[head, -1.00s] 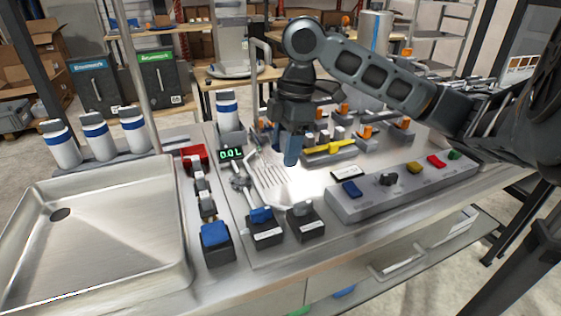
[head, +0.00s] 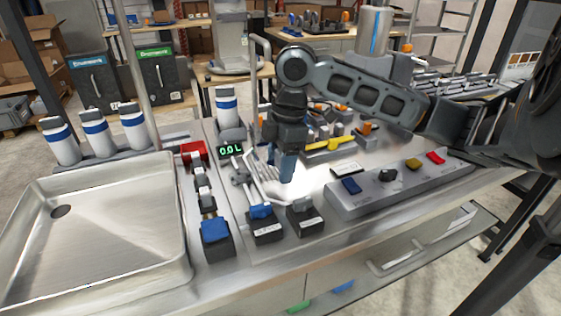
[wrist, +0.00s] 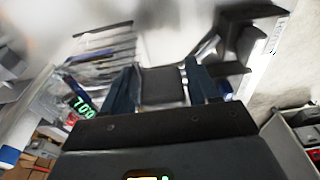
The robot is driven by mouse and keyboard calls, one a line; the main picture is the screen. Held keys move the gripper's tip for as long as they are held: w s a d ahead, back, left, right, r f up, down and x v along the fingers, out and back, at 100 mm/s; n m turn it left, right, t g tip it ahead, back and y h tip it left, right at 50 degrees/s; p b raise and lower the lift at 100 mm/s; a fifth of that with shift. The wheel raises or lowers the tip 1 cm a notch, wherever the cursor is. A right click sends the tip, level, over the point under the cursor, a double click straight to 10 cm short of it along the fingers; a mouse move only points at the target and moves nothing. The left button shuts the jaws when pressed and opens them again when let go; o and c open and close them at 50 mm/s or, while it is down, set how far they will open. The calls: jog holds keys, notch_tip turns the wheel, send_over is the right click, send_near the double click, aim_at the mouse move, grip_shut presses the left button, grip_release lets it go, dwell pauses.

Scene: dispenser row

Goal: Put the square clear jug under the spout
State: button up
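My gripper (head: 287,168) points down over the bright part of the steel counter, just right of the metal grille (head: 262,172) and the green 0.0 L display (head: 230,151). In the wrist view its two blue fingers (wrist: 162,88) stand apart. A dark grey block-like shape (wrist: 163,86) fills the gap between them; I cannot tell what it is. I cannot make out the square clear jug in either view; glare and the gripper may hide it. I cannot pick out the spout with certainty. The display also shows in the wrist view (wrist: 83,107).
Blue-handled valve blocks (head: 263,224) stand at the counter's front. A grey control panel (head: 395,185) with coloured buttons lies to the right. A yellow-handled valve (head: 328,145) is behind the gripper. A sink (head: 100,225) and white-and-blue bottles (head: 96,132) are at left.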

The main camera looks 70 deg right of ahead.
jog(key=shift+o, duration=1.3)
jog(key=shift+r, duration=0.1)
notch_tip(320, 180, up, 12)
jog(key=s+d, duration=0.1)
jog(key=shift+s+d, duration=0.15)
